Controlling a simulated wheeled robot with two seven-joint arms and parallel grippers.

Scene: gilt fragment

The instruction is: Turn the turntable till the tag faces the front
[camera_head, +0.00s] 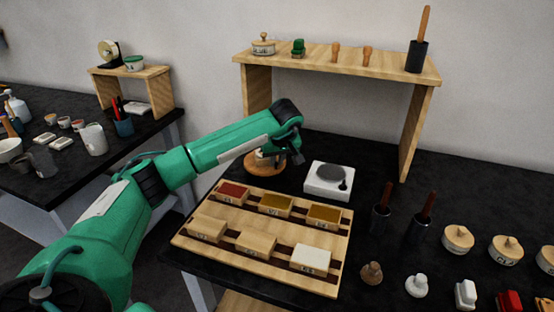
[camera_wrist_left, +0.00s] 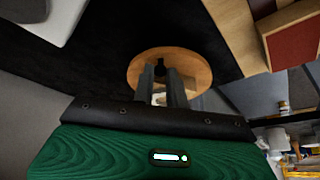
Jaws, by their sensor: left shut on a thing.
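The turntable is a round wooden disc (camera_head: 262,168) on the black table, just behind the compartment tray. A pale object stands on it, mostly covered by my arm. My left gripper (camera_head: 296,157) reaches down at the disc's right side. In the left wrist view, its two dark fingers (camera_wrist_left: 166,72) extend over the wooden disc (camera_wrist_left: 200,64) and close on a small dark part there, seemingly of the turntable; its shape is unclear. A whitish patch shows behind the fingers. I cannot make out the tag in either view. My right gripper is not in view.
A wooden tray (camera_head: 180,238) with several small boxes lies in front of the turntable. A white scale-like block (camera_head: 315,188) stands close on the right. A wooden shelf (camera_head: 330,65) spans the back. Pots, stamps and lidded tins crowd the right side.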

